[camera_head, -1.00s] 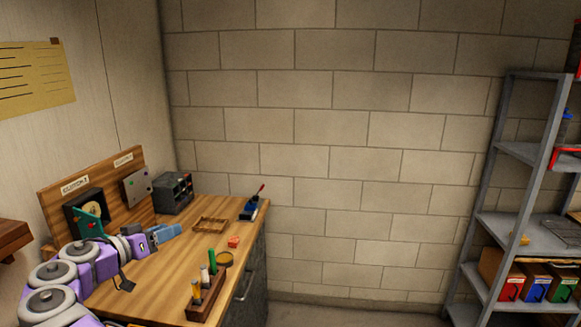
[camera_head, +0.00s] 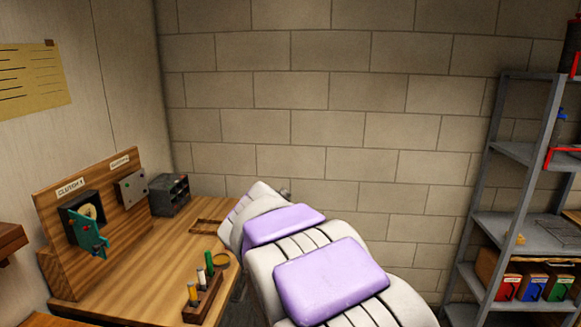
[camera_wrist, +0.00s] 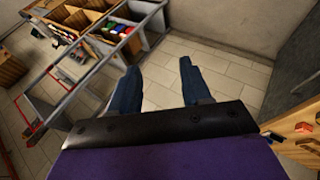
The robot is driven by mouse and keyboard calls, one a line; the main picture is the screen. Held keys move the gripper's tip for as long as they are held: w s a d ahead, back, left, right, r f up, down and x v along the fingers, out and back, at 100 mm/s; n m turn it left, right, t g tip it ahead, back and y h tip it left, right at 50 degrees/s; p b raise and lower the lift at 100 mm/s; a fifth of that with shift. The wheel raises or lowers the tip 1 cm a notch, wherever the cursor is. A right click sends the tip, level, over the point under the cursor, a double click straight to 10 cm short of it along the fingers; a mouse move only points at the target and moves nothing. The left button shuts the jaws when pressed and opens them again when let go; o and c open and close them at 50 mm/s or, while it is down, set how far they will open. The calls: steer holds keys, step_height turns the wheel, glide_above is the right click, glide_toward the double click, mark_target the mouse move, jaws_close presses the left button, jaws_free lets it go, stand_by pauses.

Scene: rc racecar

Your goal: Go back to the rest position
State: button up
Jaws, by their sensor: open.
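My gripper (camera_wrist: 158,78) shows in the wrist view with its two blue fingers spread apart and nothing between them. Pale floor tiles show beyond the fingers. In the head view my arm, with its purple pads, extends from the lower right to the right side of the wooden workbench (camera_head: 125,285); the gripper itself is hidden there.
On the bench are a clutch board (camera_head: 100,222) with a teal part (camera_head: 88,235), a marker holder (camera_head: 205,300), a wooden frame (camera_head: 205,227) and a dark organizer (camera_head: 169,196). A grey shelf rack (camera_head: 482,200) with coloured bins stands at right.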

steer(key=s+d+f+g+y, duration=0.2)
steer(key=s+d, duration=0.2)
steer(key=s, duration=0.5)
steer(key=s+d+f+g+y, duration=0.1)
steer(key=s+d+f+g, duration=0.2)
steer(key=s, duration=0.6)
steer(key=s+a+f+y, duration=0.1)
steer(key=s+f+y, duration=0.1)
steer(key=s, duration=0.7)
steer(key=s+a+f+y, duration=0.1)
steer(key=s+f+y, duration=0.1)
steer(key=s, duration=0.6)
steer(key=shift+s+a+f+y, duration=0.3)
steer(key=shift+s+f, duration=0.1)
steer(key=shift+f, duration=0.5)
steer(key=shift+c, duration=0.5)
steer(key=shift+a, duration=0.1)
